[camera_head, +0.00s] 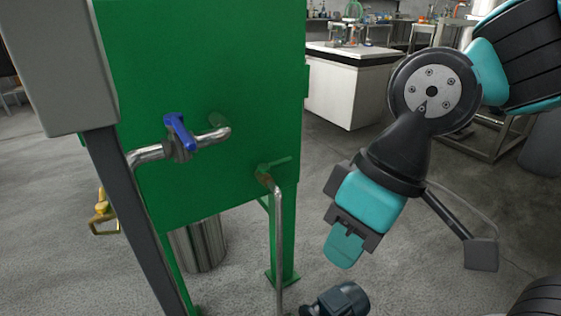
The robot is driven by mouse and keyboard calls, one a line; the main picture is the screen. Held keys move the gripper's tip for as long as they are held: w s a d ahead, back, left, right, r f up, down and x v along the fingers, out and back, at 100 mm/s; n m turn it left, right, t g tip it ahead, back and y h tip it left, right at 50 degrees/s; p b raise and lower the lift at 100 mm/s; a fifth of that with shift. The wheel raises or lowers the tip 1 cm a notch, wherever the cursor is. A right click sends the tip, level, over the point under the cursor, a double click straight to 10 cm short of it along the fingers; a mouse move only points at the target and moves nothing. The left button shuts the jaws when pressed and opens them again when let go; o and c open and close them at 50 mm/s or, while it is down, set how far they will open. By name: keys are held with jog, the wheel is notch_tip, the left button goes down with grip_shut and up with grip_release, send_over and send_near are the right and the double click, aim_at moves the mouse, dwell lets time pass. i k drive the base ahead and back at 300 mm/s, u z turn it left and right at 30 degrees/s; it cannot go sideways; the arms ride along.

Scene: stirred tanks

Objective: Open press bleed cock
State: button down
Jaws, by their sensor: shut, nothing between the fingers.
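A green box-shaped body (205,60) on legs fills the left half of the view. A valve with a blue handle (180,131) sits on a silver pipe (148,155) across its front. A yellow brass fitting (103,212) shows at the left. I cannot tell which of these is the press bleed cock. My gripper (344,250) is shut and empty, pointing down to the right of the thin pipe, apart from every valve.
A grey post (135,215) with a grey box (60,60) stands in front at the left. A metal cylinder (198,245) stands under the green body. A dark motor-like part (340,300) is low in the middle. A white bench (350,85) stands behind; the floor between is clear.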

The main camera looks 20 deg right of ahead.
aim_at(102, 196)
jog(key=u, duration=0.5)
jog(key=k, duration=0.6)
jog(key=u, duration=1.35)
jog(key=i, duration=0.7)
jog(key=u, duration=0.65)
jog(key=i, duration=0.8)
jog(key=z, duration=0.55)
jog(key=i, duration=0.55)
jog(key=z, duration=1)
jog(key=i, duration=0.3)
jog(key=z, duration=0.35)
